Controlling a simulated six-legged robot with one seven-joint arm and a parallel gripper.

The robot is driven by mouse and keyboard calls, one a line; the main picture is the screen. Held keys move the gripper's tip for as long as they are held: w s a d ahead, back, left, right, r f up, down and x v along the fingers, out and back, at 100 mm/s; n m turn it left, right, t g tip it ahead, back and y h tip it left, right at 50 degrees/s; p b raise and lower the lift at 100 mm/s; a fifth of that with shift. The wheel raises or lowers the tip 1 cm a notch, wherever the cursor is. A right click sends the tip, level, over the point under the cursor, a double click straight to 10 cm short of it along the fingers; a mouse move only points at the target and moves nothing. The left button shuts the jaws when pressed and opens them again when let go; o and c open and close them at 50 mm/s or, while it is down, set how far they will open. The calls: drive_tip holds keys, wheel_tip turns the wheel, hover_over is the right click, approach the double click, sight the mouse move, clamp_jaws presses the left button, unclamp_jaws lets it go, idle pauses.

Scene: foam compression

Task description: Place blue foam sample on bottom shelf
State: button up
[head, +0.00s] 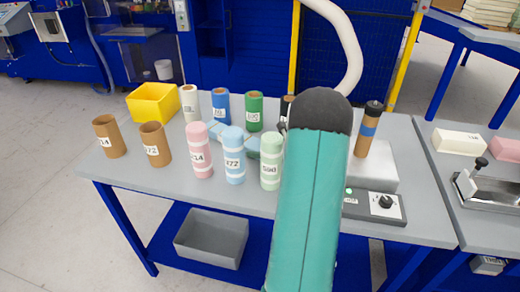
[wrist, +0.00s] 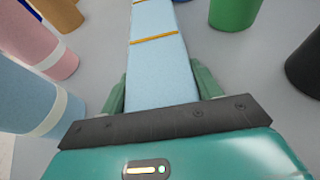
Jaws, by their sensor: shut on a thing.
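The blue foam sample (wrist: 158,65) is a light blue bar with thin orange bands. In the wrist view it runs away from my gripper (wrist: 162,88), whose green fingers are shut on its two sides. In the head view a small part of the foam (head: 217,131) shows among the cylinders, and my gripper (head: 252,146) is mostly hidden behind the light blue and pale green cylinders. I cannot tell whether the foam touches the tabletop. The blue bottom shelf (head: 172,238) is under the table (head: 118,178).
A grey bin (head: 212,238) stands on the bottom shelf. Close around the foam stand pink (head: 198,150), light blue (head: 233,155), pale green (head: 271,161), blue (head: 221,106) and green (head: 254,111) cylinders. A yellow box (head: 153,102) and a control box (head: 375,205) are also on the table.

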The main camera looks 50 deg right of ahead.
drive_tip(key=o, duration=1)
drive_tip(key=shift+f, duration=0.1)
drive_tip(key=shift+c, duration=0.2)
drive_tip(key=v, duration=1.1)
drive_tip(key=shift+s, duration=0.15)
drive_tip(key=shift+o, duration=0.4)
drive_tip(key=shift+s+r, duration=0.25)
drive_tip(key=shift+s, duration=0.1)
drive_tip(key=shift+w+d, duration=0.1)
